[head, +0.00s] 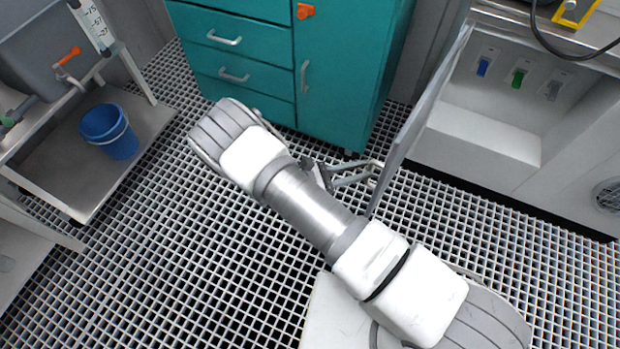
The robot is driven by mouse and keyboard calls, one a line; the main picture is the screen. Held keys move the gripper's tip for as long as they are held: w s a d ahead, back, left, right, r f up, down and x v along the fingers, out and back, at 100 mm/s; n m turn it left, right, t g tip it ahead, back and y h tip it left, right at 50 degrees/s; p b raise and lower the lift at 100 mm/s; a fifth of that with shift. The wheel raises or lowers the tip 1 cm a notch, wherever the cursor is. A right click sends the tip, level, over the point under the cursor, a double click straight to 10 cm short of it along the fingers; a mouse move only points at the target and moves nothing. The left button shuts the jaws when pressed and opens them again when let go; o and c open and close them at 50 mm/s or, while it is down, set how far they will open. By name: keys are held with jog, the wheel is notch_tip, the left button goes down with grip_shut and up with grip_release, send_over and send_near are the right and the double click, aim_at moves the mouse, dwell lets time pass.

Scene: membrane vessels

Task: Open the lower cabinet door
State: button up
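The lower cabinet door (418,112) is a thin light-grey panel, seen nearly edge-on right of centre. It stands swung out from the pale lower cabinet (485,128), whose inside is exposed to its right. My gripper (374,175) is at the left face of the door, near its lower, closer end. The fingertips are at or very near the panel; I cannot tell whether they touch it. Whether they are apart or closed on something is too small to tell. No handle on the door can be made out.
A teal cabinet (345,75) with drawers stands behind my arm. Blue (484,66), green (518,78) and grey (553,90) fittings show inside the open cabinet. A blue bucket (109,131) sits on a low shelf at left. The grating floor (200,270) is clear at lower left.

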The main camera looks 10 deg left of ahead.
jog(key=p+v, duration=0.1)
jog(key=v, duration=1.4)
jog(key=shift+r, duration=0.1)
jog(key=w+d+r+m+g+y, duration=0.2)
jog(key=d+r+m+g, duration=0.15)
jog(key=r, duration=0.45)
jog(key=w+d+r+m+g+y, duration=0.25)
jog(key=d+r+m, duration=0.2)
jog(key=r, duration=0.35)
jog(key=w+d+r+m+g+y, duration=0.1)
jog(key=d+r+m+g+y, duration=0.25)
jog(key=r, duration=0.45)
jog(key=s+d+r+m+t+y, duration=0.6)
jog(key=s+d+r+m+y, duration=0.2)
jog(key=s+d+r+m, duration=0.6)
notch_tip(320, 180, up, 23)
jog(key=w+n+p, duration=0.1)
jog(key=p, duration=2.1)
jog(key=shift+w+d+r+p, duration=0.2)
jog(key=shift+w+d+p, duration=0.1)
jog(key=shift+p, duration=0.1)
jog(key=shift+n, duration=0.25)
